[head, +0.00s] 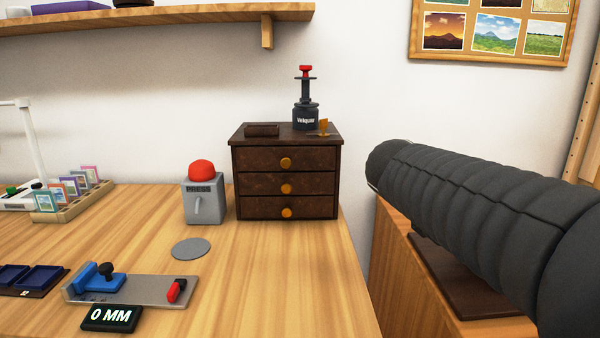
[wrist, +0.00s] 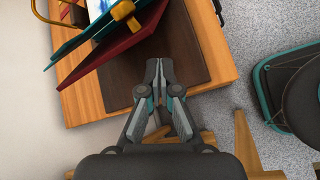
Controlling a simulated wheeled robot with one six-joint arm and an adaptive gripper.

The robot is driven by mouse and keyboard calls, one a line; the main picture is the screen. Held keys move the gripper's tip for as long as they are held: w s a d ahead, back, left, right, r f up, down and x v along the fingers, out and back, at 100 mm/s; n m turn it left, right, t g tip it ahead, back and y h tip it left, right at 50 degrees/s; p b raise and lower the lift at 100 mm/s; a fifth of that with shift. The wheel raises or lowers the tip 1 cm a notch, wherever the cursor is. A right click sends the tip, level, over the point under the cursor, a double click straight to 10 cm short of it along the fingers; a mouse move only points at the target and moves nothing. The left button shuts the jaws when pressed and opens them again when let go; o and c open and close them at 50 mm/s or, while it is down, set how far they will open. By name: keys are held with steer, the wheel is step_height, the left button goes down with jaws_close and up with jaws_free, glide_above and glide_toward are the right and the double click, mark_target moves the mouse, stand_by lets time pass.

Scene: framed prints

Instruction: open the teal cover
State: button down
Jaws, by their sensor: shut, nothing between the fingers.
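A teal panel (wrist: 82,42), likely the teal cover, shows tilted in the upper left of the wrist view. A dark red panel (wrist: 112,44) lies along its right side, and a yellow-orange part (wrist: 122,10) is by its upper end. The panels' upper ends are cut off by the frame. My gripper (wrist: 158,66) is shut and empty, to the right of the panels and apart from them in the picture, over a dark brown board. In the head view neither the panels nor my gripper shows; only my dark arm crosses the right side.
The brown board (wrist: 200,68) lies on a wooden top (wrist: 222,45); the board also shows in the head view (head: 465,283). On the desk (head: 290,285) stand a brown drawer chest (head: 262,176), a grey press box with a red button (head: 203,205) and a blue-and-grey slide gauge (head: 150,289).

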steer(key=s+a+f+m+t+y, duration=0.3)
steer(key=s+a+f+m+y, duration=0.6)
steer(key=s+a+f+m, duration=0.2)
step_height(320, 180, down, 3)
steer(key=shift+s+a+r+m, duration=0.2)
steer(key=shift+s+a+m, duration=0.2)
steer(key=shift+s+a, duration=0.35)
steer(key=c, duration=1.7)
jaws_free()
steer(key=shift+s+a+f+m+t, duration=0.15)
steer(key=shift+a+f+m+t, duration=0.1)
steer(key=shift+a+m+t, duration=0.05)
steer(key=o, duration=0.8)
steer(key=shift+a+f+y, duration=0.1)
steer(key=shift+a+y, duration=0.05)
steer(key=shift+y, duration=0.15)
steer(key=shift+c, duration=1.1)
steer(key=shift+m, duration=0.3)
